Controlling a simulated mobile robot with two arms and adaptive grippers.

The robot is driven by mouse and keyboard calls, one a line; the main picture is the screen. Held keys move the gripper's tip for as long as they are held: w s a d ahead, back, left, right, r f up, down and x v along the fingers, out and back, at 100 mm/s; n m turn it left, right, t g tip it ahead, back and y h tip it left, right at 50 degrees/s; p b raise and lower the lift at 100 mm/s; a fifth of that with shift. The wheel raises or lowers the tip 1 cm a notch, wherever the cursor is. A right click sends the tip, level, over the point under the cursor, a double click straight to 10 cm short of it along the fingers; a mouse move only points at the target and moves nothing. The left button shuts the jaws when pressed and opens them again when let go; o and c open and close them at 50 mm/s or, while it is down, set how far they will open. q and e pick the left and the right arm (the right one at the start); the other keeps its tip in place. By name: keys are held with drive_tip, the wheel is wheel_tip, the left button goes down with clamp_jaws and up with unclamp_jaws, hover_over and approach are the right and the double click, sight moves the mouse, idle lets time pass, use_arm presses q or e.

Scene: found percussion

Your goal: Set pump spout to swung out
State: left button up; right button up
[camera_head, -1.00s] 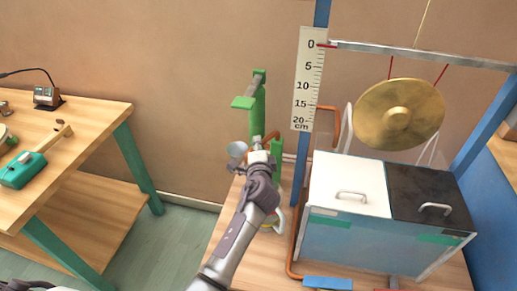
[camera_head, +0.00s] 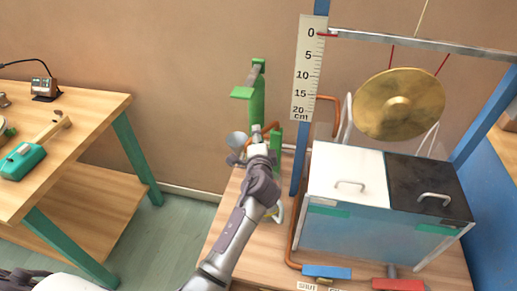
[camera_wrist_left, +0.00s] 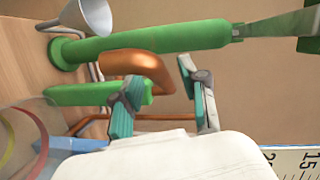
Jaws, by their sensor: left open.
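The green pump (camera_head: 257,100) stands on the wooden bench, with a green lever at its top. In the left wrist view the pump's green column (camera_wrist_left: 150,40) lies across the picture. A copper-coloured curved spout (camera_wrist_left: 135,62) sticks out beside it. My left gripper (camera_head: 261,141) is close to the pump in the head view and partly hides the spout. In the left wrist view its two teal-padded fingers (camera_wrist_left: 158,74) are open, with the spout's bend near and between the fingertips. I cannot tell whether they touch it. My right gripper is not in view.
A grey funnel (camera_head: 237,140) is left of the pump. A ruler (camera_head: 308,70) on a blue post stands to its right, then a glass tank with white (camera_head: 347,175) and black lids under a hanging gong (camera_head: 399,104). Blue (camera_head: 327,272) and red handles are at the front.

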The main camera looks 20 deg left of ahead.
use_arm(q)
drive_tip(key=v, duration=1)
drive_tip(key=shift+s, duration=0.35)
drive_tip(key=shift+d+r, duration=0.1)
